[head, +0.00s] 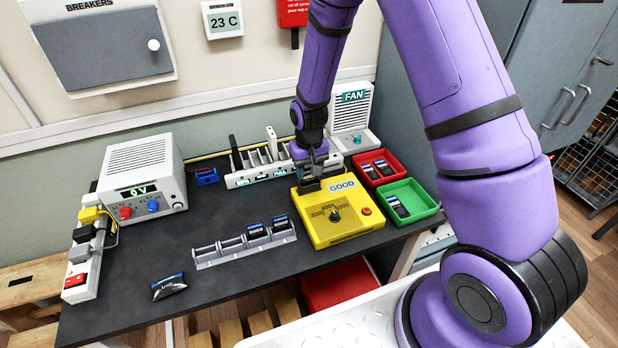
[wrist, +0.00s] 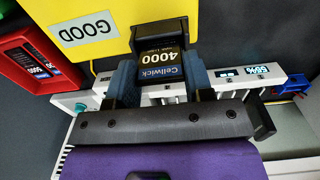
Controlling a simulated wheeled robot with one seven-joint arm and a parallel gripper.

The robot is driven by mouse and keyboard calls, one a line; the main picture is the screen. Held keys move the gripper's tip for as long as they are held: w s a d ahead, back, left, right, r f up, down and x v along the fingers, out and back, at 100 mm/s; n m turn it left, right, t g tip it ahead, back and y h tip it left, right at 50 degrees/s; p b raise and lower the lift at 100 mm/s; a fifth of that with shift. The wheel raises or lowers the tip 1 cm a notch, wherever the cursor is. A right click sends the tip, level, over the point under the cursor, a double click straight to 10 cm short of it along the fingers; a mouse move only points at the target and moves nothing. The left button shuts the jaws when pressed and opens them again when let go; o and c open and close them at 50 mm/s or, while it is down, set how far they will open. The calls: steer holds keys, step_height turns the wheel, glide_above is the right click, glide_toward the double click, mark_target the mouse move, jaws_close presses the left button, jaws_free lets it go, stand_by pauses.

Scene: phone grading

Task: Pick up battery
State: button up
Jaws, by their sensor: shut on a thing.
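A dark battery marked Cellwick 4000 (wrist: 165,68) is between the two fingers of my gripper (wrist: 162,80) in the wrist view. My gripper (head: 312,168) is shut on it at the back left edge of the yellow tester (head: 352,234), which bears a GOOD label. The battery's far end meets a black part at the tester's edge; I cannot tell whether it is seated there. Two more batteries (head: 256,231) stand at the right end of the grey rack (head: 210,260). Another dark battery-like pack (head: 169,286) lies on the table at the front left.
A red tray (head: 361,158) and a green tray (head: 428,199), both holding dark batteries, are right of the tester. A white slotted rack (head: 240,180) and a fan unit (head: 352,105) stand behind. A power supply (head: 140,165) and power strip (head: 86,278) are at left. The table's front centre is clear.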

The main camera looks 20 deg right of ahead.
steer(key=shift+r, duration=0.85)
steer(key=s+a+r, duration=0.2)
steer(key=s+r, duration=0.1)
steer(key=s, duration=1.3)
steer(key=shift+r, duration=0.15)
